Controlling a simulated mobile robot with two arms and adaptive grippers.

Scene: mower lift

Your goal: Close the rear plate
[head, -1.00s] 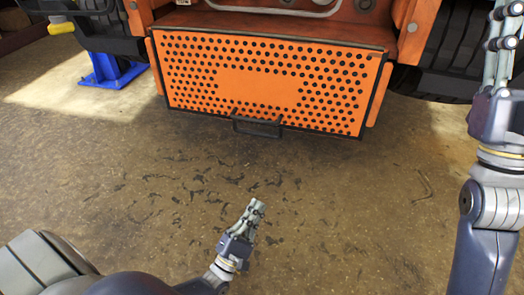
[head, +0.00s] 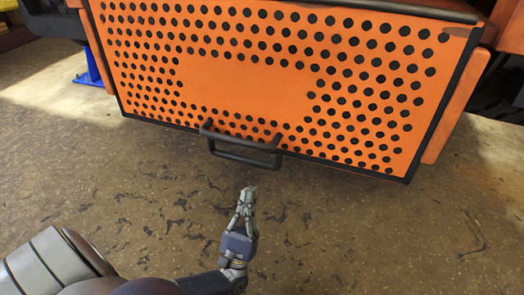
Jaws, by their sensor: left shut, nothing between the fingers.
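The rear plate (head: 245,80) is an orange panel with rows of black holes and a dark frame. It fills the upper part of the head view and hangs slightly tilted above the floor. A black bar handle (head: 243,152) sticks out from its lower edge. My left gripper (head: 249,190) is shut and empty, just below the handle in the picture and apart from it. My right gripper is out of the picture.
A blue stand (head: 90,68) is on the floor at the upper left. Dark tyre parts show at the right edge. The brown, stained floor (head: 370,230) is clear in front of the plate.

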